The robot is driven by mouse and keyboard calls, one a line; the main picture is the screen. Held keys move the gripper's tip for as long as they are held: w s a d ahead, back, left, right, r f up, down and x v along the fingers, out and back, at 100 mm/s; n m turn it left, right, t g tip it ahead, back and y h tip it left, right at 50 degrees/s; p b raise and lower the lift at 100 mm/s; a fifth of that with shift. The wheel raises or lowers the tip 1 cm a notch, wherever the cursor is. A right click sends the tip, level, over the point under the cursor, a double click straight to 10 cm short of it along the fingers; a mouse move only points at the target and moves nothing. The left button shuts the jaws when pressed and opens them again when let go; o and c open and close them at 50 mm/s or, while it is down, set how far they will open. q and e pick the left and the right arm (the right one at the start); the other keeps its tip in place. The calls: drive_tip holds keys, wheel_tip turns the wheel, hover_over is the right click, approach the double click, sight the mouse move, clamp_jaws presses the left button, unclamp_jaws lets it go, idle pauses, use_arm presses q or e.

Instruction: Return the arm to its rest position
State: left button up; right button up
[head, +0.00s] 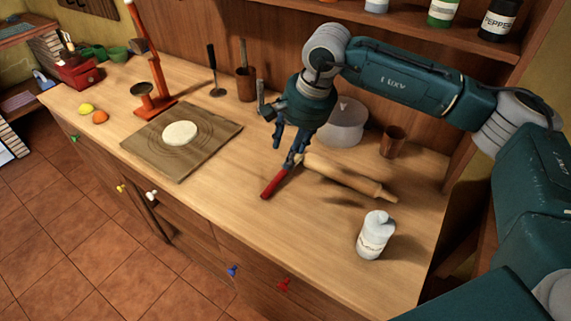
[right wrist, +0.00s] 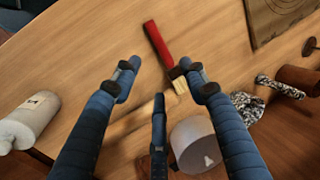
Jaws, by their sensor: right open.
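My right arm reaches in from the right in the head view. My right gripper (head: 288,142) points down above the wooden counter, beside a red-handled brush (head: 274,183). In the right wrist view its blue fingers (right wrist: 159,75) are spread apart with nothing held between them. The brush (right wrist: 158,43) lies on the counter beyond the fingertips, its pale bristles close to one finger in the picture. Whether a finger touches the brush I cannot tell. My left gripper is in neither view.
A rolling pin (head: 345,178), white bottle (head: 375,236), grey-white lidded pot (head: 343,125) and brown cup (head: 393,142) stand or lie near my right gripper. A board (head: 160,158) with flat dough (head: 180,133) lies left. A shelf (head: 420,35) overhangs the back.

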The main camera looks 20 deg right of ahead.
drive_tip(key=shift+s+d+r, duration=0.1)
drive_tip(key=shift+s+r, duration=0.05)
drive_tip(key=shift+r, duration=0.4)
